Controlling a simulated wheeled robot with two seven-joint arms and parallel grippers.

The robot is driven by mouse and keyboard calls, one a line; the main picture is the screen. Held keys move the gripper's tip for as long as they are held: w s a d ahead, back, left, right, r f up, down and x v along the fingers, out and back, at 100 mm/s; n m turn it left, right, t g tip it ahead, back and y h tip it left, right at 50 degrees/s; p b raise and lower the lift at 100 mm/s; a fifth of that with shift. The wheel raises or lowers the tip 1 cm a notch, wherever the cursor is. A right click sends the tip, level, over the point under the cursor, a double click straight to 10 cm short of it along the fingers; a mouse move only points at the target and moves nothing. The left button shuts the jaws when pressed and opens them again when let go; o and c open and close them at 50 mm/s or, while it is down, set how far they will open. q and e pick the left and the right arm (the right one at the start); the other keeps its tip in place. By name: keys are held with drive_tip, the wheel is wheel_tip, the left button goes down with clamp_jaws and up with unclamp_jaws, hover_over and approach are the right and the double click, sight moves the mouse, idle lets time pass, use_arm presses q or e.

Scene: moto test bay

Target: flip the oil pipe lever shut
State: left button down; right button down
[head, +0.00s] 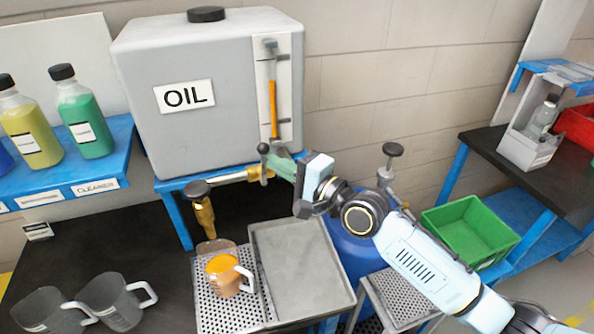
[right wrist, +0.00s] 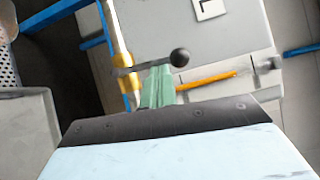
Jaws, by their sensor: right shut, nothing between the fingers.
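In the right wrist view the lever's knob (right wrist: 180,57) shows just beyond my green fingertips. My right gripper (head: 283,168) is shut and empty, with its fingertips right beside the lever; I cannot tell whether they touch. The right wrist view also shows the gripper (right wrist: 157,88). A jug (head: 226,272) with orange oil stands below the spout. My left gripper is out of view.
Two empty jugs (head: 112,300) stand on the black bench at left. A blue drum (head: 358,258) is behind my right arm. A green crate (head: 470,232) is at right.

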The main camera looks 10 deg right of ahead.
drive_tip(key=w+d+b+v, duration=0.1)
drive_tip(key=b+v, duration=0.3)
drive_tip(key=v, duration=0.8)
drive_tip(key=shift+d, duration=0.75)
drive_tip(key=shift+w+f, duration=0.15)
